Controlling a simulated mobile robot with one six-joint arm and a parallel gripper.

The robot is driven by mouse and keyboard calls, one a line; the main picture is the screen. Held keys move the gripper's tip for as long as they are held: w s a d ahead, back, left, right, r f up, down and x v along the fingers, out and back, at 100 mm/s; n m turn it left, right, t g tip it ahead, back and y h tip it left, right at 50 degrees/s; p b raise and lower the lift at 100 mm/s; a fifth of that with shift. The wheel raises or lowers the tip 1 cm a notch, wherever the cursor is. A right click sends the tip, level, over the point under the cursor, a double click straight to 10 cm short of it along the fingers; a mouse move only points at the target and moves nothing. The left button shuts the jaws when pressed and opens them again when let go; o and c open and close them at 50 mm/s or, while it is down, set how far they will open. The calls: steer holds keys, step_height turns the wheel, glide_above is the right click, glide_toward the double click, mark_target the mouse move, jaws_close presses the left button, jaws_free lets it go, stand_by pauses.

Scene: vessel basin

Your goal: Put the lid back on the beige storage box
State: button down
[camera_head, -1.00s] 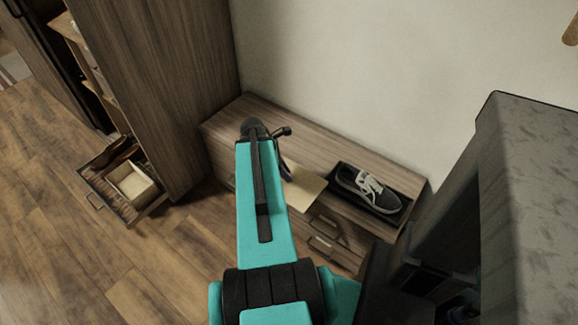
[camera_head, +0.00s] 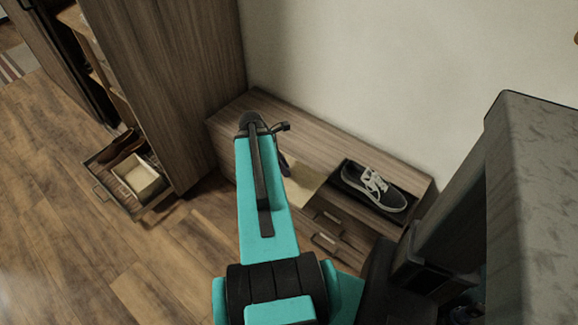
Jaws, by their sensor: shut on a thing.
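The beige storage box (camera_head: 143,178) sits open-topped in a pulled-out drawer at the left. The flat beige lid (camera_head: 304,186) shows to the right of my teal arm, in front of the low wooden cabinet's top. My gripper (camera_head: 286,167) is mostly hidden behind my arm; a dark part of it meets the lid's far left edge, and it is shut on the lid. Part of the lid is hidden by the arm. The lid is well to the right of the box.
The pulled-out drawer (camera_head: 104,199) juts from a tall wooden wardrobe (camera_head: 185,80) and also holds brown items. A dark shoe (camera_head: 376,188) lies in a black tray on the low cabinet (camera_head: 310,137). Wooden floor (camera_head: 65,260) is clear at the lower left.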

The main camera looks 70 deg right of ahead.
steer(key=w+a+r+n+p, duration=0.1)
steer(key=w+a+r, duration=0.2)
steer(key=w+a, duration=0.8)
steer(key=w+a+r+n+p, duration=0.1)
steer(key=w+a+r, duration=0.2)
steer(key=w+a, duration=0.85)
steer(key=w+a+r+n, duration=0.1)
steer(key=w+a+r, duration=0.1)
steer(key=w+a, duration=0.3)
steer(key=w+a+r+h+p, duration=0.1)
steer(key=w+a, duration=0.4)
steer(key=a, duration=0.8)
steer(key=w+a+r+n+t+p, duration=0.1)
steer(key=w+a+r, duration=0.3)
steer(key=a, duration=0.5)
steer(key=shift+w+a+n, duration=0.15)
steer(key=shift+w+n, duration=0.15)
steer(key=shift+w, duration=0.3)
steer(key=shift+w, duration=0.15)
